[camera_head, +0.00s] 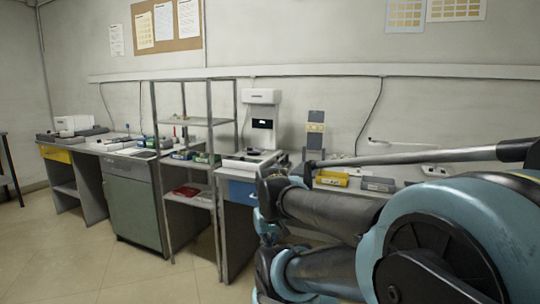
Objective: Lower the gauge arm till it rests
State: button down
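A white bench instrument with a box-like head (262,97) and a small dark display (262,124) stands on the bench behind the metal rack. Its pale base (246,161) lies low in front of it. I cannot make out a gauge arm on it at this size, nor whether any arm is raised or resting. My own blue and grey arm fills the lower right, in front of the bench. I cannot pick out my gripper; it is out of view or hidden by my arm links.
An open metal shelf rack (213,160) stands left of the instrument, with a red item (187,191) on a lower shelf. A green-grey cabinet (134,212) is further left. Yellow (331,178) and grey (378,184) boxes lie on the right bench. The floor at left is clear.

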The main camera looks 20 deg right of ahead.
aim_at(278, 160)
jog(key=u, duration=0.4)
jog(key=i, duration=1)
